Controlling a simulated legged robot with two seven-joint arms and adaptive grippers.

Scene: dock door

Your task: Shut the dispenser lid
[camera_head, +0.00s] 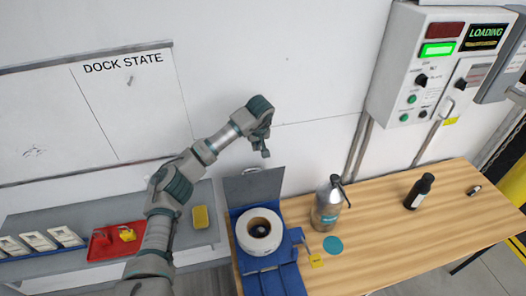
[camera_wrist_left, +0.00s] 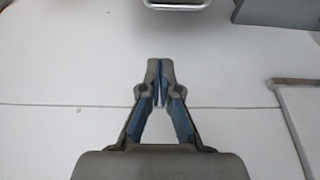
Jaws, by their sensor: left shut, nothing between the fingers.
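The blue dispenser (camera_head: 243,262) sits at the left end of the wooden table, with a white roll (camera_head: 259,231) in it. Its grey lid (camera_head: 253,187) stands raised behind the roll, so the dispenser is open. My left gripper (camera_head: 265,151) is above the lid, in front of the white wall, with its fingers pointing down in the head view. A gap shows between gripper and lid there. In the left wrist view the fingers (camera_wrist_left: 160,68) are together at the tips, with nothing between them. My right gripper is in neither view.
A metal bottle (camera_head: 326,207) with a pump top stands right of the dispenser, near a teal disc (camera_head: 333,245). A grey bench with a red tray (camera_head: 103,246) and yellow sponge (camera_head: 201,217) lies left. A control box (camera_head: 440,65) is on the wall.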

